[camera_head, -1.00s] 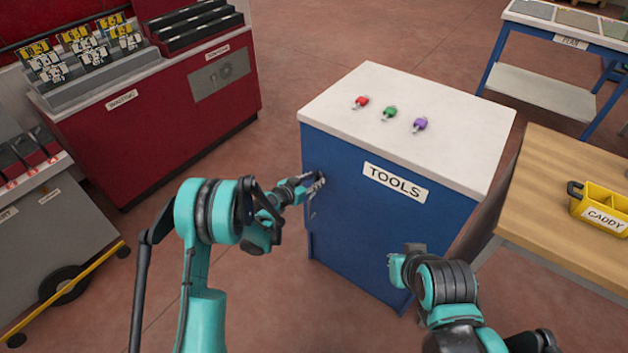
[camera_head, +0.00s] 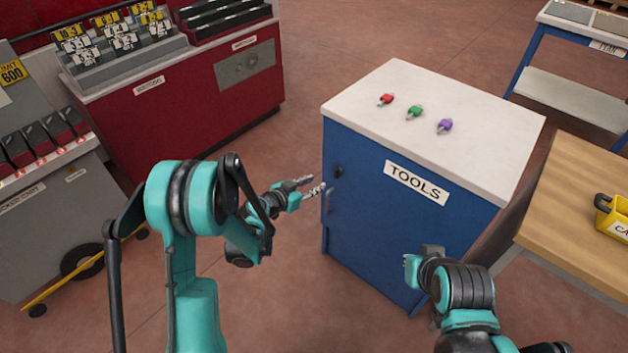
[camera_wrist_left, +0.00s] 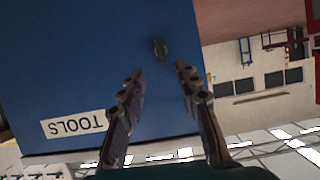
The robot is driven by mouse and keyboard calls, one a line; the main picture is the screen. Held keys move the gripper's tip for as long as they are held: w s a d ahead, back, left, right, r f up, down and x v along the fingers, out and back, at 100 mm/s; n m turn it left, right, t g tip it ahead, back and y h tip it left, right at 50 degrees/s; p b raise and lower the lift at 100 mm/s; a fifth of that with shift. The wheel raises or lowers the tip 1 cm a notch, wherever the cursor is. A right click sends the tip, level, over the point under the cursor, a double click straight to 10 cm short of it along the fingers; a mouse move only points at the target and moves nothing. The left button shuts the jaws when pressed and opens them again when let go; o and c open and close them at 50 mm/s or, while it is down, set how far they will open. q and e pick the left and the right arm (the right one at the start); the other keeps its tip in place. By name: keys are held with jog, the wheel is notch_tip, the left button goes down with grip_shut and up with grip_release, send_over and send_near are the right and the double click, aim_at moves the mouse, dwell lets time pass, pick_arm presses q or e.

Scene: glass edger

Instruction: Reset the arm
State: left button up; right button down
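My left gripper (camera_head: 312,186) is at the left of the blue tools cabinet (camera_head: 400,225), in free air a little apart from its door. In the left wrist view its two fingers (camera_wrist_left: 160,85) are spread with nothing between them. A dark knob or lock (camera_wrist_left: 160,48) on the blue door shows beyond the fingertips; it also shows in the head view (camera_head: 339,171). My right arm (camera_head: 455,285) is folded low in front of the cabinet. The right gripper's fingers cannot be made out.
Red (camera_head: 386,100), green (camera_head: 414,112) and purple (camera_head: 445,126) tagged keys or small padlocks lie on the cabinet's white top. A wooden table (camera_head: 580,210) with a yellow caddy (camera_head: 612,218) stands at right. A red cabinet (camera_head: 200,110) and grey cart (camera_head: 50,210) are at left. Floor between is clear.

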pick_arm(q)
jog(key=shift+r, duration=0.1)
jog(key=s+a+r+n+g+y, duration=0.2)
jog(key=s+a+r+n+y, duration=0.1)
jog(key=s+r, duration=0.55)
jog(key=s+a+r+n+g+y, duration=0.15)
jog(key=s+a+r, duration=0.3)
jog(key=s, duration=0.75)
jog(key=s+a+n+y, duration=0.3)
jog(key=s+a, duration=0.1)
jog(key=s, duration=0.6)
jog(key=shift+s+f, duration=0.15)
jog(key=shift+f, duration=0.05)
jog(key=shift+y, duration=0.25)
